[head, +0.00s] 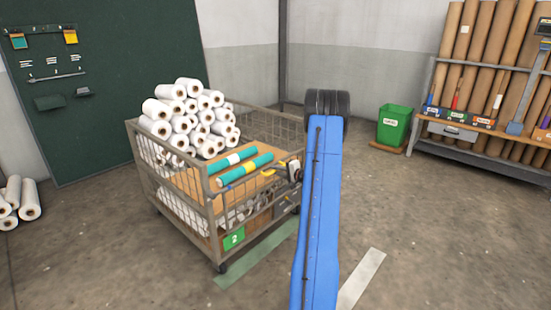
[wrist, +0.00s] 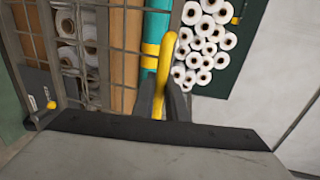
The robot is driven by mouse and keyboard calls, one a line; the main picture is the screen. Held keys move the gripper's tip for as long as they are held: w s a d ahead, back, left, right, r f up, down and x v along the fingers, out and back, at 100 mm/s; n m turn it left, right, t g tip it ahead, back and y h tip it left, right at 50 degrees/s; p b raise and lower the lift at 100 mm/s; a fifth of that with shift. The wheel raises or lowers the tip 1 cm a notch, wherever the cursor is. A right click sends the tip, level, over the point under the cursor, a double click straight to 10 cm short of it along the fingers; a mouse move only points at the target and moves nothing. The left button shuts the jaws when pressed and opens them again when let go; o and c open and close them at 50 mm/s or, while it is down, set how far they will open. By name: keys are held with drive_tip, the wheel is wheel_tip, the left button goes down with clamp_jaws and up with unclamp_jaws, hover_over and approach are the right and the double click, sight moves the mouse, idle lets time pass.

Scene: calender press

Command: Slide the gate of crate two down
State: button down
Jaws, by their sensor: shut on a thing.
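Crate two (head: 131,140) is a grey wire-mesh trolley with a green number 2 plate (head: 233,238) on its near side. Its gate (head: 254,190) seems to be the mesh panel on the near right side. A yellow handle (head: 268,172) shows beside my gripper (head: 292,171). In the wrist view my gripper (wrist: 166,97) is shut on a yellow looped handle (wrist: 172,50), with dark fingers on both sides of it. The arm hides part of the crate's right side, and I cannot tell exactly how high the gate stands.
White rolls (head: 188,118) are piled in the crate, with two teal rolls (head: 232,160) on brown ones. A green bin (head: 394,125) and a rack of brown tubes (head: 485,60) stand to the right. Open floor lies in front.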

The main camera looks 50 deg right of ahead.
sight(270, 181)
wheel_tip(270, 181, down, 8)
drive_tip(key=shift+r, duration=0.2)
drive_tip(key=c, duration=1.8)
unclamp_jaws()
drive_tip(key=v, duration=1.7)
drive_tip(key=shift+s, duration=0.25)
